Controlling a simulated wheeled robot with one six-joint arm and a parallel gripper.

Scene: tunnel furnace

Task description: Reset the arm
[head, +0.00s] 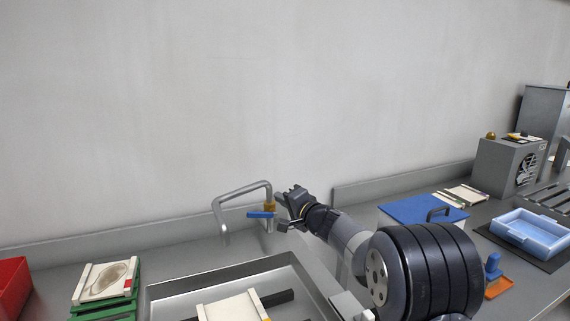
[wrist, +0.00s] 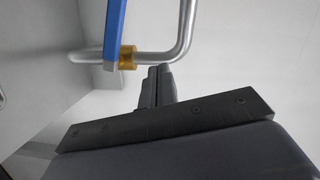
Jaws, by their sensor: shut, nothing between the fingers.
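My arm reaches forward over the sink area in the head view. My gripper (head: 285,202) is at the end of it, close to a metal faucet (head: 240,194) with a blue lever (head: 262,215) and a brass collar. In the wrist view my gripper's fingers (wrist: 158,72) are together with nothing between them. The faucet pipe (wrist: 184,30), the brass collar (wrist: 128,57) and the blue lever (wrist: 115,25) are just beyond the fingertips there. I cannot tell whether the fingers touch the faucet.
A sink (head: 165,291) lies below the faucet, with a white-railed board in it. A green stand with a pale tray (head: 105,281) and a red bin (head: 12,284) are at left.

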